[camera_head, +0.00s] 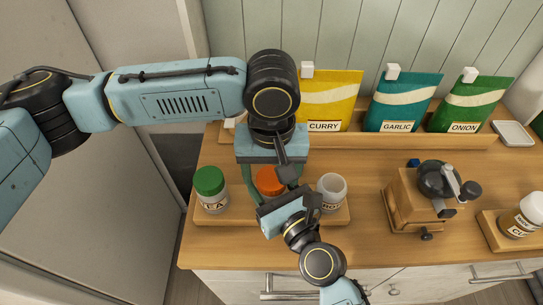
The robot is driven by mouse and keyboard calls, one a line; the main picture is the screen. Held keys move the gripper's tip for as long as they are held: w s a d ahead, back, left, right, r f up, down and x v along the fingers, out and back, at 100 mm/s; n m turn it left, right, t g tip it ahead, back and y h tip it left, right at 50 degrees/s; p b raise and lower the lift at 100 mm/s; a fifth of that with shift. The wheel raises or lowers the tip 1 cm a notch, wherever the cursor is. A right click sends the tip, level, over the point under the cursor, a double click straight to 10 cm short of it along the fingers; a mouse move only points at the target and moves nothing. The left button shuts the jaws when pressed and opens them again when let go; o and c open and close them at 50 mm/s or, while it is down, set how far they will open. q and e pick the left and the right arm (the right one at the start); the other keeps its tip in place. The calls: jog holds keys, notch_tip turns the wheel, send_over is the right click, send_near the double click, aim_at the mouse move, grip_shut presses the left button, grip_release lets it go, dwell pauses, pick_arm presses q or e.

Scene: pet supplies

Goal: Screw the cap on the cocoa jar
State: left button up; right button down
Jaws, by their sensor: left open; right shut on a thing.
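An orange cap (269,180) sits at the middle of a row of jars, seemingly on top of the middle jar. That jar's body and label are hidden by my grippers, so I cannot read whether it is the cocoa jar or see how the cap is seated. My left gripper (273,184) points down from above, open, with its fingers on either side of the orange cap. My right gripper (272,197) reaches in from the front and is shut, apparently on the middle jar's body; the contact is hidden.
A green-capped tea jar (211,190) stands left and an open jar (331,189) right, on a low wooden tray (343,216). A coffee grinder (420,200) and a white-capped jar (523,214) stand further right. Curry (330,100), garlic (404,102) and onion (468,106) pouches line the back.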

pick_arm(q)
jog(key=shift+f, duration=0.45)
jog(key=c, duration=1)
jog(key=shift+m, duration=1.6)
jog(key=o, duration=1.1)
